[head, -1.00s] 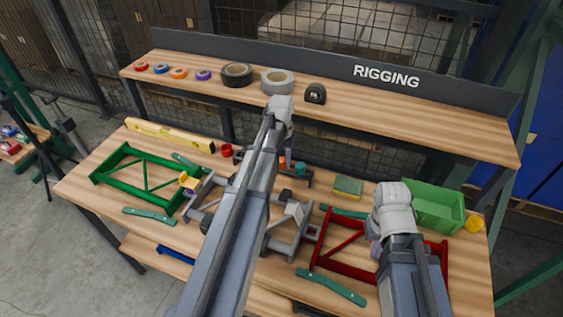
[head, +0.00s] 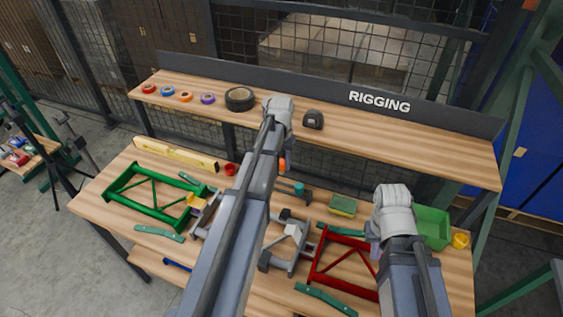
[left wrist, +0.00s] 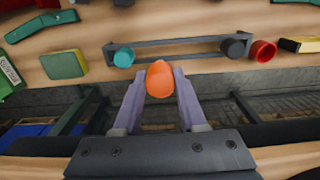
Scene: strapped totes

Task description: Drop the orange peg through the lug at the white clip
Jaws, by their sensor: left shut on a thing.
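My left gripper (left wrist: 160,72) is shut on the orange peg (left wrist: 160,82), its two fingers on either side. In the head view, only a bit of the orange peg (head: 282,165) shows beside my left arm, which hides the gripper. The white clip (head: 292,231) is a pale block on the grey frame (head: 298,258) at the middle of the bench, right of my left arm. The arm covers part of that frame, and I cannot make out the lug. My right arm shows at the lower right, but its gripper is hidden.
A small grey rack (left wrist: 180,48) holds a teal peg (left wrist: 124,57) and a dark one (left wrist: 236,47). A red cup (left wrist: 262,51) stands beside it. A green frame (head: 150,181), red frame (head: 336,284), sponge (head: 342,206) and green bin (head: 433,230) are on the bench. A shelf runs behind.

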